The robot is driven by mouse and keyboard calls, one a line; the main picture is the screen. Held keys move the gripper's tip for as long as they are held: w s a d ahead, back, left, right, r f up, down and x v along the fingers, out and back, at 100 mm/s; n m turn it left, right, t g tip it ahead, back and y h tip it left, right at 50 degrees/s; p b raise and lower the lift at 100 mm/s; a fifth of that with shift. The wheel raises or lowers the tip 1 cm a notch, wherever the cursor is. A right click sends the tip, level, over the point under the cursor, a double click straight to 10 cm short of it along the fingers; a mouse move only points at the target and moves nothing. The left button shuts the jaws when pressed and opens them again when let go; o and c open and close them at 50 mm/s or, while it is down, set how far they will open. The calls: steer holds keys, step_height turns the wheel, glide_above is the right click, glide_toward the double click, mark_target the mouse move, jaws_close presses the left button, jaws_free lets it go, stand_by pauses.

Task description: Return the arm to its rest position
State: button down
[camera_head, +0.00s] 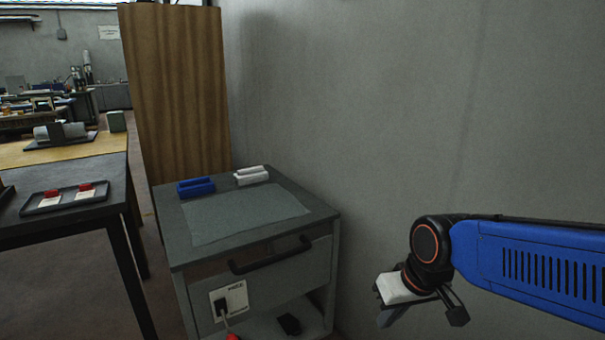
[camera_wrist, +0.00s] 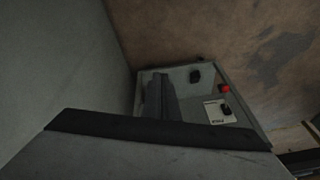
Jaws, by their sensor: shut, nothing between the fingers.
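My blue arm (camera_head: 530,265) reaches in from the right edge in the head view. It ends in a black wrist joint with an orange ring. My gripper (camera_head: 390,317) hangs below that joint, in front of the grey wall and to the right of the grey cabinet (camera_head: 190,252). It is shut with nothing held, and it is apart from the cabinet.
A blue block (camera_head: 196,187) and a white block (camera_head: 251,175) lie at the back of the cabinet top. A black handle (camera_head: 270,257) and a socket panel with a plug (camera_head: 229,300) are on its front. A dark table (camera_head: 75,215) stands left. The wall (camera_head: 400,110) is close behind my arm.

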steer(key=s+d+r+m+t+h, duration=0.1)
steer(key=s+d+r+m+h, duration=0.1)
steer(key=s+d, duration=0.7)
steer(key=shift+d+r+m+t, duration=0.2)
steer(key=shift+d+m+t, duration=0.15)
steer(key=shift+d, duration=0.75)
